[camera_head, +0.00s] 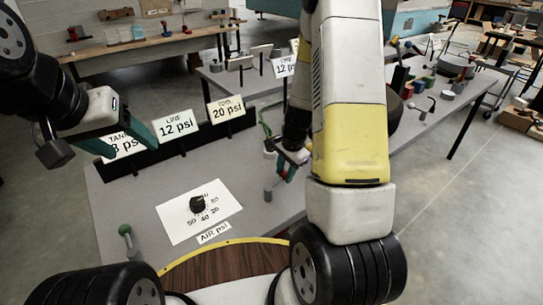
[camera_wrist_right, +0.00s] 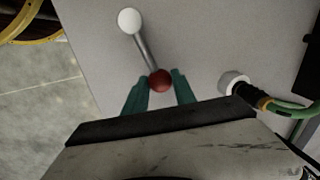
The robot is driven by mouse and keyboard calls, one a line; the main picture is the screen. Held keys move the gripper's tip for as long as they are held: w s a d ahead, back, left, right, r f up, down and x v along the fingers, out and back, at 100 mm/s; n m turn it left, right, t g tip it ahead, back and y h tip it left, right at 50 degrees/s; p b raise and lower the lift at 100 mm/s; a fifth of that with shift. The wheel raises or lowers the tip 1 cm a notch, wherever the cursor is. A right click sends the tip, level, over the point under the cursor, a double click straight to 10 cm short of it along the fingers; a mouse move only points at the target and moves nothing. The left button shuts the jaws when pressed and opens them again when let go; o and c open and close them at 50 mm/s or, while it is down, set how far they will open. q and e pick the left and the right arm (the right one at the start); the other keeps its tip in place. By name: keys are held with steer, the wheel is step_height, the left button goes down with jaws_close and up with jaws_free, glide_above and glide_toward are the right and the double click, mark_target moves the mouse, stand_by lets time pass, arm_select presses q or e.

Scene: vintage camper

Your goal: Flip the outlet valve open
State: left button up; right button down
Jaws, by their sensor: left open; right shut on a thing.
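A valve lever (camera_wrist_right: 145,52) shows in the right wrist view as a grey bar with a white ball (camera_wrist_right: 129,20) at its far end and a red ball (camera_wrist_right: 160,80) at its near end. My right gripper (camera_wrist_right: 159,86) has its teal fingers on either side of the red ball and is shut on it. In the head view my right gripper (camera_head: 284,172) is low over the bench beside the grey valve fitting, partly hidden by my arm. My left gripper (camera_head: 98,142) is open and empty in front of the psi signs. I cannot read which label belongs to the lever.
A dial (camera_head: 198,205) on a white card sits on the grey bench. A green-knobbed lever (camera_head: 125,231) stands at the front left. A hose fitting (camera_wrist_right: 234,82) with a green hose is right of the lever.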

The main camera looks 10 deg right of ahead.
steer(key=shift+d, duration=0.1)
stand_by(0.4)
steer(key=c, duration=1)
jaws_free()
steer(key=shift+s, duration=0.1)
steer(key=shift+c, duration=0.2)
step_height(320, 180, up, 8)
steer(key=s, duration=0.1)
steer(key=shift+s+d+f, duration=0.15)
steer(key=shift+s+d, duration=0.05)
steer(key=shift+d, duration=0.1)
